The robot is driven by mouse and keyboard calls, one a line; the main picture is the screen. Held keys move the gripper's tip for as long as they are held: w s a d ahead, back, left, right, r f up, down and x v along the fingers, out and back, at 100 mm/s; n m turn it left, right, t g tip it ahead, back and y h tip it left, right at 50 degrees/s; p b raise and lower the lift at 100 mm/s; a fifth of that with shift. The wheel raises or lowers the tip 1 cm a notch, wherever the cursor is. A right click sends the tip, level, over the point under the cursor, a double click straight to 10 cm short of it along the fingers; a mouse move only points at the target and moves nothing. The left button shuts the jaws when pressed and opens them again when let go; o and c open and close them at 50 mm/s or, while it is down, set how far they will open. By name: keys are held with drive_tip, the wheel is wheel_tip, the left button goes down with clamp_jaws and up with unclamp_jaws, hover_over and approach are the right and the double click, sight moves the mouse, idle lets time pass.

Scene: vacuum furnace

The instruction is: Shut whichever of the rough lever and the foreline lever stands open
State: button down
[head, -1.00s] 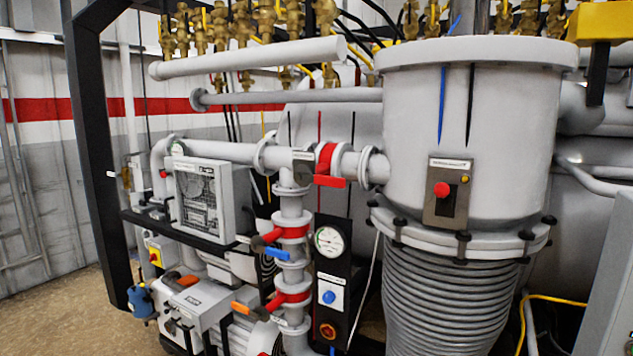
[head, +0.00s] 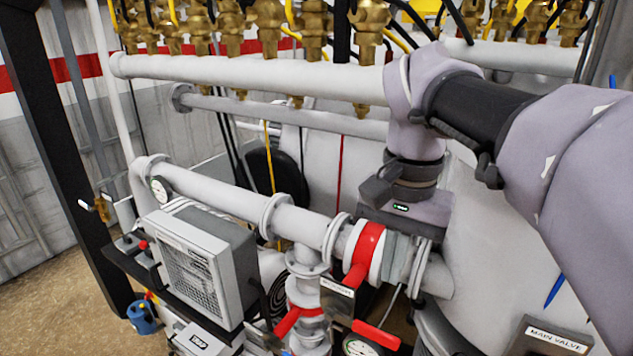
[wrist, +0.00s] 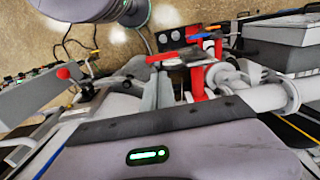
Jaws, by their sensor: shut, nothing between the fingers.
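A red valve collar (head: 369,245) sits on the horizontal pipe, with its red lever grip (head: 375,335) standing out toward the camera below; a label plate hides part of the arm between. A second red lever (head: 289,321) reaches down-left from the vertical pipe, mostly cut off below. Red levers also show in the wrist view (wrist: 175,58).
A grey pump box (head: 190,265) stands at left. Long white pipes (head: 250,75) and brass valves (head: 310,30) run above. Open floor (head: 60,285) lies at far left.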

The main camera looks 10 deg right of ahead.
sight(384, 333)
wheel_tip(384, 333, down, 12)
drive_tip(key=b, duration=0.3)
drive_tip(key=shift+w+f, duration=0.15)
idle(0.5)
drive_tip(key=shift+f, duration=0.1)
drive_tip(key=f+b, duration=0.1)
drive_tip(key=b, duration=0.1)
drive_tip(key=f+t+y+b, duration=0.1)
drive_tip(key=b, duration=0.1)
drive_tip(key=shift+s+d+f, duration=0.1)
drive_tip(key=shift+s+d, duration=0.1)
drive_tip(key=shift+d, duration=0.15)
wheel_tip(384, 333, down, 4)
drive_tip(key=t+y+b, duration=0.1)
drive_tip(key=y+b, duration=0.1)
drive_tip(key=b, duration=0.2)
drive_tip(key=t+y+b, duration=0.1)
drive_tip(key=y+b, duration=0.1)
drive_tip(key=b, duration=0.2)
drive_tip(key=shift+s+d+f+t, duration=0.1)
drive_tip(key=shift+f+t, duration=0.1)
drive_tip(key=shift+t, duration=0.1)
drive_tip(key=w+a+f+t+y+b, duration=0.3)
drive_tip(key=a+f+t+y+b, duration=0.2)
drive_tip(key=b, duration=1.6)
drive_tip(key=shift+w+f+y+b, duration=0.25)
drive_tip(key=shift+f+y+b, duration=0.15)
drive_tip(key=shift+f+y, duration=0.7)
